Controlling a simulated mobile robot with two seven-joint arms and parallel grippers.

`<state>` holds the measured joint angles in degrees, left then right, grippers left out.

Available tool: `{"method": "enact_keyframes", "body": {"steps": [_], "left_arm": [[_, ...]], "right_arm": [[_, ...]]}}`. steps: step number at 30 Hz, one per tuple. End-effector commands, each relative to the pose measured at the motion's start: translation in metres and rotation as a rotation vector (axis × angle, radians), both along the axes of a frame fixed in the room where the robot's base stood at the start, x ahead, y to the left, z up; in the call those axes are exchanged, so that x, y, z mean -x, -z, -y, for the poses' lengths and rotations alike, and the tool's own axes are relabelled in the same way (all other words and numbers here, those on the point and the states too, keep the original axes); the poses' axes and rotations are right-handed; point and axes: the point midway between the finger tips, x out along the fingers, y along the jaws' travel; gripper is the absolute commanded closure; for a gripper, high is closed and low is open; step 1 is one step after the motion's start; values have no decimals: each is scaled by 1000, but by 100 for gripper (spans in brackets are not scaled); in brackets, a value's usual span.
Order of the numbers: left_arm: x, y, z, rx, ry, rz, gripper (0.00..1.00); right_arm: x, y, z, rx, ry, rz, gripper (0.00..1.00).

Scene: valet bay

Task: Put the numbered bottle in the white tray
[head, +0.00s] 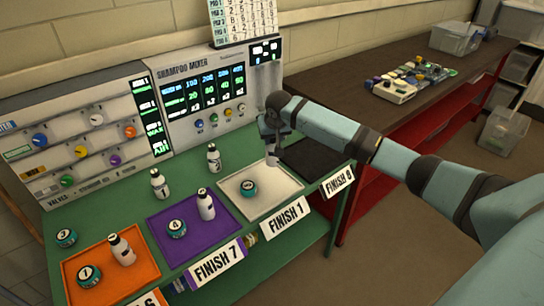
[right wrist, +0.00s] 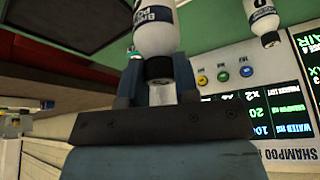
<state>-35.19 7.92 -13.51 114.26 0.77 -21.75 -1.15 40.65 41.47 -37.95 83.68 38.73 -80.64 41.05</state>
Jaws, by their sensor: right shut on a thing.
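My right gripper (head: 271,130) is shut on a white bottle (head: 272,155) with a dark cap and holds it upright over the back right part of the white tray (head: 282,202). I cannot tell whether its base touches the tray. In the right wrist view the fingers (right wrist: 157,78) clasp the neck end of this bottle (right wrist: 156,30). Its dark label print is only partly visible, and I cannot read a number. A round teal tin (head: 248,189) sits in the white tray, left of the held bottle. My left gripper is not in view.
An orange tray (head: 140,278) and a purple tray (head: 160,228) each hold a bottle and a tin. Two white bottles (head: 159,184) (head: 213,158) stand behind. A black tray (head: 310,158) at right looks empty. The shampoo mixer panel (head: 200,95) rises behind.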

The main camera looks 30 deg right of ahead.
Motion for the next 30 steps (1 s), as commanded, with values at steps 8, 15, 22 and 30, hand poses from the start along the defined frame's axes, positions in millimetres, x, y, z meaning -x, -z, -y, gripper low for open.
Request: {"method": "enact_keyframes", "body": {"steps": [8, 15, 22, 30], "left_arm": [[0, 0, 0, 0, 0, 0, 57], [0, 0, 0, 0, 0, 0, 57], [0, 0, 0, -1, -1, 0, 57], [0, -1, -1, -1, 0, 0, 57]], "right_arm": [[-1, 32, 0, 0, 1, 2, 100], [0, 63, 0, 0, 1, -1, 100], [-1, 74, 0, -1, 1, 2, 100], [0, 77, 0, -1, 1, 2, 67]]}}
